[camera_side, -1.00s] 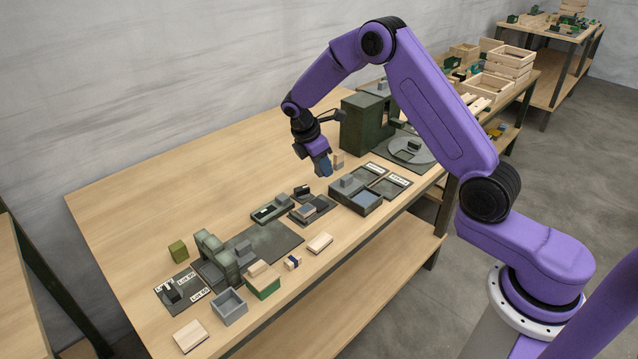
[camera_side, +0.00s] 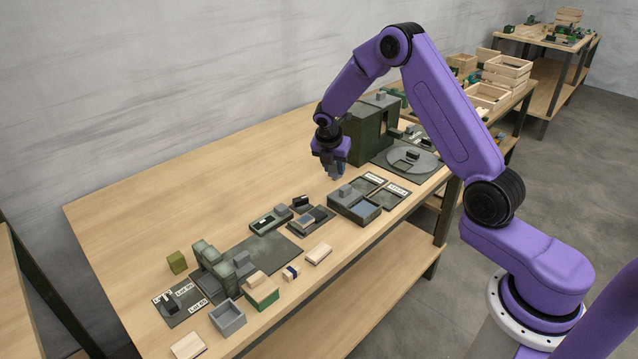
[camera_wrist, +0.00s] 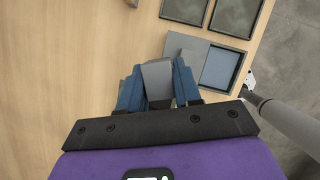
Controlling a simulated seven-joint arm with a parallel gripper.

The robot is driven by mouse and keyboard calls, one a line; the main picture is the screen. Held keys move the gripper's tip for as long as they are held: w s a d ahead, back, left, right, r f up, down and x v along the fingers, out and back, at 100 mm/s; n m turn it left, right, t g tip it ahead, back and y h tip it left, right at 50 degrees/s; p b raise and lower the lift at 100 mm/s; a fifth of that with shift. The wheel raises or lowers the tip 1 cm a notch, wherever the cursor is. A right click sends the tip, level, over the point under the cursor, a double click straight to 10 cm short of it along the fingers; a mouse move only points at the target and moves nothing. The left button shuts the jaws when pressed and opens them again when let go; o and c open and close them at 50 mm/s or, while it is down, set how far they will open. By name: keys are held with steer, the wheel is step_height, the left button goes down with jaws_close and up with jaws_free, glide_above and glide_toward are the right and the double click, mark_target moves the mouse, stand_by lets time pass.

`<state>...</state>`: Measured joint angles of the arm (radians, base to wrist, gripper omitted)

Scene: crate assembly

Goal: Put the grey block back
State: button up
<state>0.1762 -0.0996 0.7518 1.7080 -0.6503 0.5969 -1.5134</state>
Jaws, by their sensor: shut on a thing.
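My gripper (camera_side: 337,172) is in the air above the back middle of the table, left of and behind the green-grey tray (camera_side: 368,212). In the wrist view, the blue fingers (camera_wrist: 158,92) are shut on a grey block (camera_wrist: 157,73), which sits between them. In the side view the held block is mostly hidden by the fingers. The tray (camera_wrist: 241,76) shows beyond the fingers in the wrist view, with a blue-grey recess on its right. In the side view, another grey block (camera_side: 346,190) stands on the tray's left part.
Two framed, labelled plates (camera_side: 391,193) lie behind the tray. A tall dark green machine (camera_side: 368,135) and a round turntable (camera_side: 412,160) stand farther back. Several small fixtures and a wooden block (camera_side: 319,253) lie toward the front. The table's left and back area is clear.

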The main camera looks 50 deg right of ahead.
glide_above(321, 189)
steer(key=a, duration=0.1)
steer(key=f, duration=0.7)
steer(key=shift+s+a+f, duration=0.15)
steer(key=shift+s, duration=0.05)
steer(key=shift+f, duration=1.5)
steer(key=shift+f, duration=0.15)
steer(key=o, duration=0.9)
steer(key=shift+o, duration=0.2)
steer(key=v, duration=1.2)
steer(key=shift+r, duration=0.25)
